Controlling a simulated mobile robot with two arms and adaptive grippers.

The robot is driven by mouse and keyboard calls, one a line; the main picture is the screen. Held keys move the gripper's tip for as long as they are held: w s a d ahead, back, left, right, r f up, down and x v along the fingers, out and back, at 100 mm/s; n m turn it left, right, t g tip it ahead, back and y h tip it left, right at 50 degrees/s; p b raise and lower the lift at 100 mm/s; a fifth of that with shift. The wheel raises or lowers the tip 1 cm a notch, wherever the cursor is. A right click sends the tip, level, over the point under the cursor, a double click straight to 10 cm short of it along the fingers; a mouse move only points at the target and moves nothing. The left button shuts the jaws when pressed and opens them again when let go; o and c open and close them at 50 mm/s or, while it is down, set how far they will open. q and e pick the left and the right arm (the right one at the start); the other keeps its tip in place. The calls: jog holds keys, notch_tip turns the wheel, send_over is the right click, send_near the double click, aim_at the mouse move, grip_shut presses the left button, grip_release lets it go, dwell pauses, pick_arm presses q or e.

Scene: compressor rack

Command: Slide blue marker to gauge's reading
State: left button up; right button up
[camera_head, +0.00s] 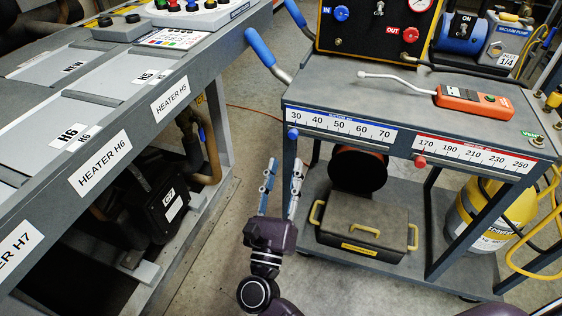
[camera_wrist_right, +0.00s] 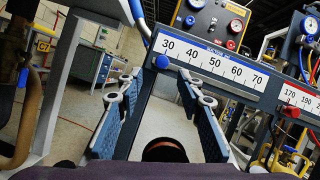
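The blue marker (camera_head: 293,134) sits at the left end of the white blue-striped scale (camera_head: 340,127), by the 30, on the cart's front edge. It also shows in the right wrist view (camera_wrist_right: 161,62), beyond my fingers. My right gripper (camera_head: 282,180) is open and empty, apart from the marker, with its fingers pointing towards the cart edge. In the right wrist view the fingers (camera_wrist_right: 158,105) stand wide apart. Two gauges, one blue-rimmed (camera_wrist_right: 197,3) and one red-rimmed (camera_wrist_right: 236,26), show on the panel; their needles are too small to read. My left gripper is not in view.
A red marker (camera_head: 420,161) sits at the left of a second scale (camera_head: 475,154). An orange handheld device (camera_head: 472,102) lies on the cart top. A blue-gripped cart handle (camera_head: 260,47) sticks out left. A heater bench (camera_head: 150,90) stands left, with open floor between.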

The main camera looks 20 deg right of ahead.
aim_at(293, 138)
jog(key=x, duration=0.7)
jog(key=shift+w+d+r, duration=0.15)
jog(key=shift+w+d, duration=0.1)
jog(key=shift+d, duration=0.1)
grip_shut()
